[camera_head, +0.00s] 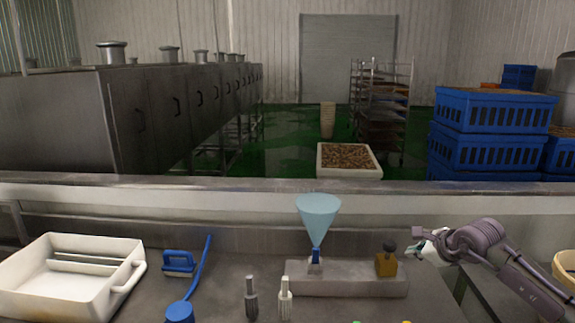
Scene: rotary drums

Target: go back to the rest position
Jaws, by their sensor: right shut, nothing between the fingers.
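My right gripper (420,243) is at the right, its arm coming in from the lower right edge. It is shut with nothing held, level with the right end of the grey block on the counter and just right of the small brown bottle (386,262). Its fingers are small and partly blurred in this view. My left gripper and left arm are not in view.
A light-blue funnel (318,218) stands on the grey block (345,284). A white tray (122,285), a blue brush (179,263), a blue long-handled scoop (180,312) and two small bottles stand on the counter. A yellowish bucket (562,285) is at the far right.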

